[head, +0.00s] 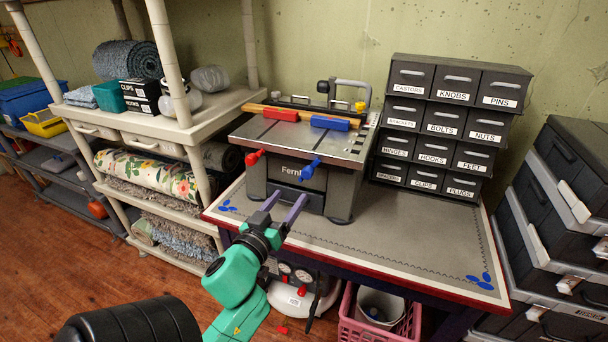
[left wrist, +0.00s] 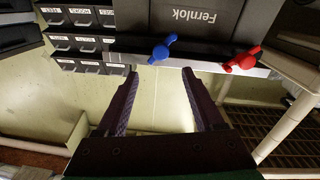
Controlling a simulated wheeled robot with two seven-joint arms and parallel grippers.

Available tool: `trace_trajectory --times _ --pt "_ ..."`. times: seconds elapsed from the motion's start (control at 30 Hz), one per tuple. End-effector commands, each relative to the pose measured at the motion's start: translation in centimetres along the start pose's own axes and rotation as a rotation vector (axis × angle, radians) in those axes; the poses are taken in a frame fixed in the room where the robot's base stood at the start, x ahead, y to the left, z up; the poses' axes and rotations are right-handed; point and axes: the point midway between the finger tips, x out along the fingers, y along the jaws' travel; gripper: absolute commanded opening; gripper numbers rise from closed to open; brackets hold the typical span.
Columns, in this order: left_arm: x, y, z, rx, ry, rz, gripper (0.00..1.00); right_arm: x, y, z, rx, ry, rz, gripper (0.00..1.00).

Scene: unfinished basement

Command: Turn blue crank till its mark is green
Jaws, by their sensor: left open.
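The grey Fernlok machine (head: 298,175) stands on the workbench. A blue crank (head: 311,168) sticks out of its front on the right, and a red crank (head: 254,158) sits to its left. In the left wrist view the blue crank (left wrist: 162,48) lies just beyond the fingertips, and the red crank (left wrist: 242,60) is off to the right. My left gripper (head: 286,202) is open and empty, in front of and below the blue crank, apart from it. Its purple fingers also show in the left wrist view (left wrist: 160,74). I cannot make out a green mark. My right gripper is not in view.
A red block (head: 281,115) and a blue block (head: 330,123) lie on the machine's top. Labelled drawers (head: 446,125) stand to its right. The bench's grey mat (head: 400,235) is clear at the front right. A beige shelf (head: 205,115) stands at left, a pink crate (head: 360,330) below.

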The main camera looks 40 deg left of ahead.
Motion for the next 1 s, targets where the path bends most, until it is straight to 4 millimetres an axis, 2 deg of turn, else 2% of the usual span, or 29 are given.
trace_trajectory --times 0.03,0.2,0.3,0.43,0.67,0.7,0.87,0.9,1.0 --pt "1.5 0.1 -0.8 0.006 0.007 0.002 0.69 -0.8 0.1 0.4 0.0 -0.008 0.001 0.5" --pt "6.0 0.1 -0.5 0.006 0.004 0.001 0.69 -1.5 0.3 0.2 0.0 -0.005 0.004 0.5" --pt "8.0 0.1 -0.4 0.006 0.003 -0.001 0.69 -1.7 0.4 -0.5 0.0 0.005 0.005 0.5" --pt "9.4 0.0 -0.3 0.005 0.002 -0.001 0.69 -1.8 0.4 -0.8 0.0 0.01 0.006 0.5" --pt "9.6 0.0 -0.2 0.005 0.001 -0.002 0.69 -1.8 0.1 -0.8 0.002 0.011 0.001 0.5" --pt "9.6 0.0 -0.2 0.005 0.001 -0.002 0.65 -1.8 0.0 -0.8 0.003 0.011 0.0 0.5" --pt "9.6 0.0 -0.2 0.004 0.001 -0.001 0.04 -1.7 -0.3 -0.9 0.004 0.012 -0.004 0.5" --pt "9.6 0.0 -0.2 0.005 0.001 -0.001 0.0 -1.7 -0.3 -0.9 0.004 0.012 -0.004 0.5" --pt "9.6 0.0 -0.2 0.005 0.001 -0.001 0.0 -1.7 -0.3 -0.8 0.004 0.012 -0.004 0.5"
